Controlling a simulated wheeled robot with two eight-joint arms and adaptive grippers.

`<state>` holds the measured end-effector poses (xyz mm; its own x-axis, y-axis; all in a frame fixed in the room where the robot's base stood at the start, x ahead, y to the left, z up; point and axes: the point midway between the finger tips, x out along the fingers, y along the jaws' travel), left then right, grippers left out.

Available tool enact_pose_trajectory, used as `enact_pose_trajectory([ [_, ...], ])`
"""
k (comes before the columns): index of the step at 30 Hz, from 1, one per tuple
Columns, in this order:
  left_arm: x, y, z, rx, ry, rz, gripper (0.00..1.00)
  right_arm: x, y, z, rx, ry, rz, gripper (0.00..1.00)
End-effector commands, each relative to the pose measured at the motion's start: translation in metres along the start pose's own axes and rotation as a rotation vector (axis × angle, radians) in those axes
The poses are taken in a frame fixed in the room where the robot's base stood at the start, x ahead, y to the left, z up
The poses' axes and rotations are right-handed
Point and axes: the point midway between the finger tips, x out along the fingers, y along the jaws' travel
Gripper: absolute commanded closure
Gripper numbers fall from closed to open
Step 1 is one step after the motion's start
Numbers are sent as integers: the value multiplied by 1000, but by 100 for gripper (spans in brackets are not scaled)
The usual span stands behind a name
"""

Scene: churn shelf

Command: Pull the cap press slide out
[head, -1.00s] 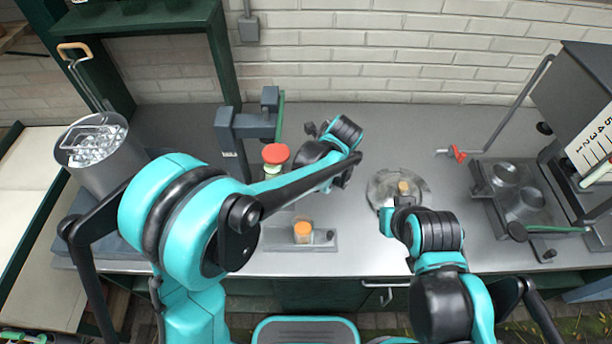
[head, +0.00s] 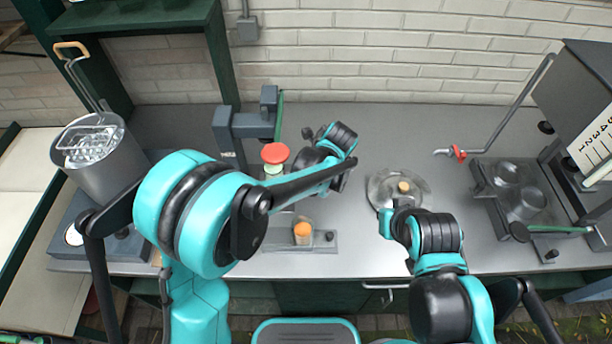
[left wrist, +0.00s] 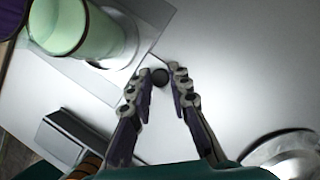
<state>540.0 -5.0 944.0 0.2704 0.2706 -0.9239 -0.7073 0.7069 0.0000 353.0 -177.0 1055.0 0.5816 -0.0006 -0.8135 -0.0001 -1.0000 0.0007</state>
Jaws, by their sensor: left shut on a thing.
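The cap press (head: 243,135) is a dark grey frame with a green lever, at the back of the counter, left of centre. A green jar (head: 274,169) with a red top (head: 275,153) sits at its front. In the left wrist view the green jar (left wrist: 85,25) stands on a grey plate (left wrist: 100,82), which appears to be the slide, with a black knob (left wrist: 160,77) at its edge. My left gripper (left wrist: 160,80) is shut on this knob. My right gripper (head: 394,205) is by a round clear lid; its fingers are hidden.
An orange-capped jar (head: 303,231) stands on a small knobbed plate (head: 278,241) in front. The round clear lid (head: 383,187) lies right of centre. A metal pot (head: 95,155) stands at left. A scaled machine (head: 580,125) stands at right. The back centre counter is clear.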

Motion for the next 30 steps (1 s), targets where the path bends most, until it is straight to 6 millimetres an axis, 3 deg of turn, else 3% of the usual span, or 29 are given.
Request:
enact_pose_trajectory([
  [18,-28,-72,-67,2,1,-2,100,0,0,0,0,0,0,100],
  [30,-30,-79,-73,0,0,-1,100,0,0,0,0,0,0,100],
])
